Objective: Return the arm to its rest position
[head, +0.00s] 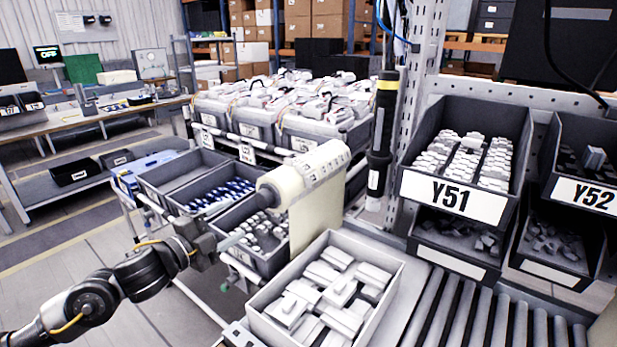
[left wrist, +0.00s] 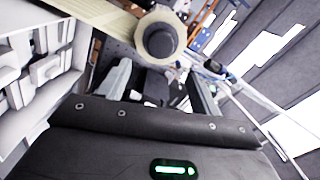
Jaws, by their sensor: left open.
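My left arm comes in from the lower left in the head view, and its left gripper (head: 226,242) is near the near end of the cream label roll (head: 300,180). In the left wrist view my left gripper (left wrist: 160,84) has its fingers apart with nothing seen held between them. The roll's round end (left wrist: 160,38) shows beyond the fingers there. A black screwdriver (head: 382,130) with a yellow band hangs upright right of the roll, apart from my gripper. My right gripper is not in view.
Grey crates (head: 187,172) stand behind the gripper. Shelf bins marked Y51 (head: 455,197) and Y52 (head: 586,193) are at right. Floor at left is open.

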